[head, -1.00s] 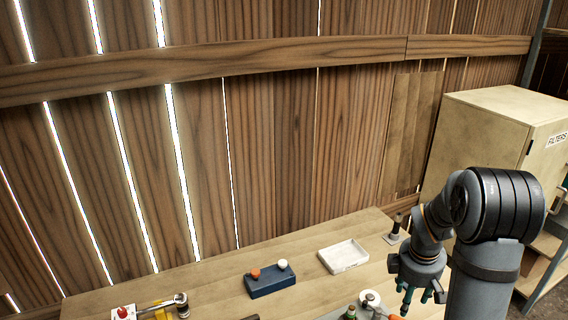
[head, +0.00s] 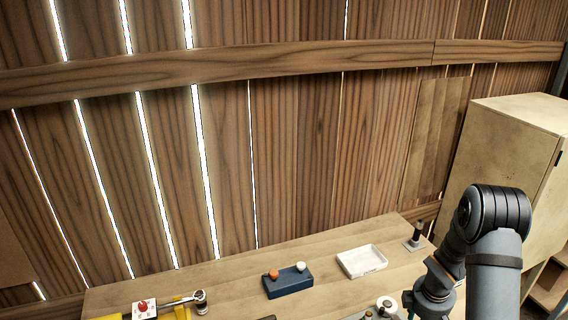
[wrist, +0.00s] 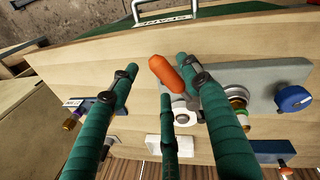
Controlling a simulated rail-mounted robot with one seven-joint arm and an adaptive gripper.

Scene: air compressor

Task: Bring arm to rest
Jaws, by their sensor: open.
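My arm (head: 485,240) stands at the right of the head view, with its wrist part (head: 436,288) low, near the bottom edge. My gripper (wrist: 157,75) shows in the wrist view with its green fingers spread open and nothing held. An orange handle (wrist: 170,75) appears between the fingertips in that view, on a fixture over the workbench. The gap between it and the fingers cannot be judged.
The wooden workbench (head: 235,270) carries a blue block (head: 288,284) with orange and white knobs, a white tray (head: 362,262), a dark peg on a plate (head: 416,236) and a yellow fixture with a red button (head: 143,306). A wooden cabinet (head: 500,150) stands right; a plank wall closes the back.

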